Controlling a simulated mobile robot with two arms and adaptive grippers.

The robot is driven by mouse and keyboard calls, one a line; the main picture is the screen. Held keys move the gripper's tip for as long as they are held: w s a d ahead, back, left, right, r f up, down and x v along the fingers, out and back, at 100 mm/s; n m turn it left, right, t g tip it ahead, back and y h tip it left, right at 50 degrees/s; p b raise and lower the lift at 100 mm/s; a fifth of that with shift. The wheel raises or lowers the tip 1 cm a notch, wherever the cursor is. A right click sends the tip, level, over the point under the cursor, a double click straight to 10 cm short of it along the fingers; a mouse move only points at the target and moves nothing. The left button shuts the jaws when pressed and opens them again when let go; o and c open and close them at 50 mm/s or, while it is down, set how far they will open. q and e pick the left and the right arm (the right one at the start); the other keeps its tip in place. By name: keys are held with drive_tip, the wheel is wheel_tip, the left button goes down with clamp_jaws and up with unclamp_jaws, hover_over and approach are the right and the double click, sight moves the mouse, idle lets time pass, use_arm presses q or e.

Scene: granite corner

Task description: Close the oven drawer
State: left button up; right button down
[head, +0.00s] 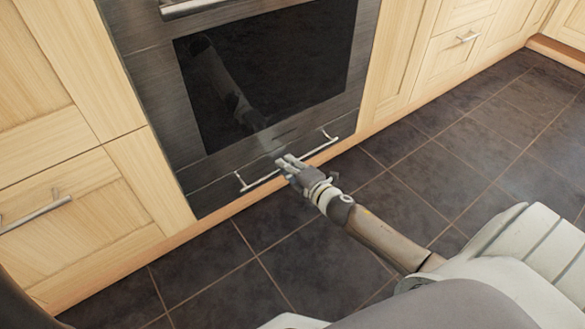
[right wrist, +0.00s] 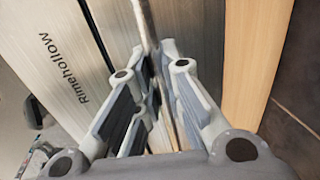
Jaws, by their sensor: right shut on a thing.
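The oven drawer (head: 213,192) is the low dark metal panel under the oven's glass door (head: 270,75). Its front looks close to flush with the oven, but I cannot tell whether a small gap remains. The drawer's long bar handle (head: 317,151) runs across the front. My right gripper (head: 285,163) is at the middle of this bar, shut on it. In the right wrist view the bar (right wrist: 146,18) runs down between the fingers, which hide its lower part. My left gripper is not in view.
Light wood cabinets (head: 70,240) with bar handles flank the oven on both sides. A wood plinth (right wrist: 258,50) runs below the drawer. The dark tiled floor (head: 430,175) in front is clear apart from my own arm and body.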

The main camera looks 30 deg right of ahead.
drive_tip(key=shift+w+d+r, duration=0.1)
drive_tip(key=c, duration=1.5)
unclamp_jaws()
drive_tip(key=shift+w, duration=0.15)
drive_tip(key=shift+s, duration=0.25)
drive_tip(key=v, duration=1.1)
drive_tip(key=shift+s+r, duration=0.1)
drive_tip(key=shift+s, duration=0.15)
